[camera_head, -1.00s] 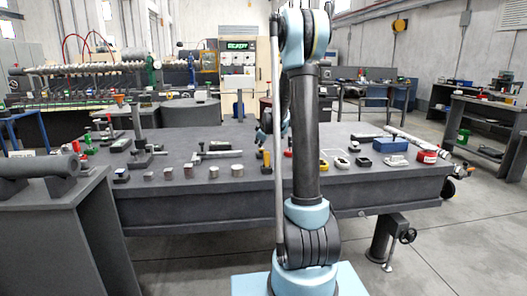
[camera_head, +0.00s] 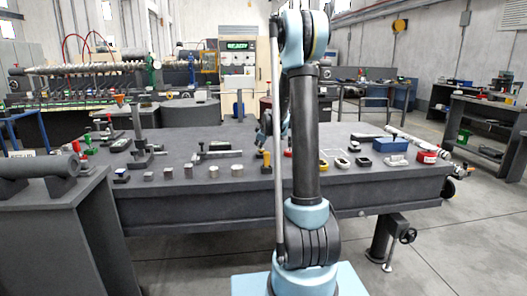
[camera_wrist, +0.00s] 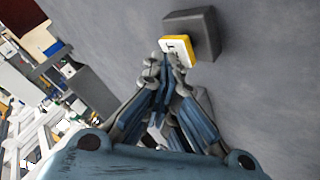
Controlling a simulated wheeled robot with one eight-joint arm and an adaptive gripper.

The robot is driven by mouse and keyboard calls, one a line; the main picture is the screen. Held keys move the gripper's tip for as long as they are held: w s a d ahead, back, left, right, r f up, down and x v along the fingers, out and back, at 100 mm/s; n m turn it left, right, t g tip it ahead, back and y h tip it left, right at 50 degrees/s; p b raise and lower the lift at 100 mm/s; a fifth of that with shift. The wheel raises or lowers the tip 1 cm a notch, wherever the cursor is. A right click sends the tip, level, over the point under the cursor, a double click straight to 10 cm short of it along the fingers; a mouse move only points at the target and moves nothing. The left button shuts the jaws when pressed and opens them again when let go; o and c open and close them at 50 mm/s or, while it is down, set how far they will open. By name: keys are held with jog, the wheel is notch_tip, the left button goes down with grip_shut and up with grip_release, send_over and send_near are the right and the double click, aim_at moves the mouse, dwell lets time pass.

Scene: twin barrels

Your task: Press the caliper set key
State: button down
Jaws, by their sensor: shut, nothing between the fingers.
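In the wrist view, a small yellow and white piece with dark marks (camera_wrist: 178,50) stands against a dark grey block (camera_wrist: 203,32). I cannot tell for sure that it is the caliper set key. My gripper (camera_wrist: 166,72) is shut and empty, with its fingertips just in front of this piece; I cannot tell whether they touch it. In the head view a small yellow piece (camera_head: 266,159) shows beside my arm, which hides most of the gripper there. A dark, long tool like a caliper (camera_head: 220,154) lies on the table to the left.
A tall stand (camera_head: 138,130) is at left. A grey bench (camera_head: 55,195) stands front left.

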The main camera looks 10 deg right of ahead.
aim_at(259, 149)
jog(key=shift+r, duration=1)
jog(key=shift+r, duration=2.5)
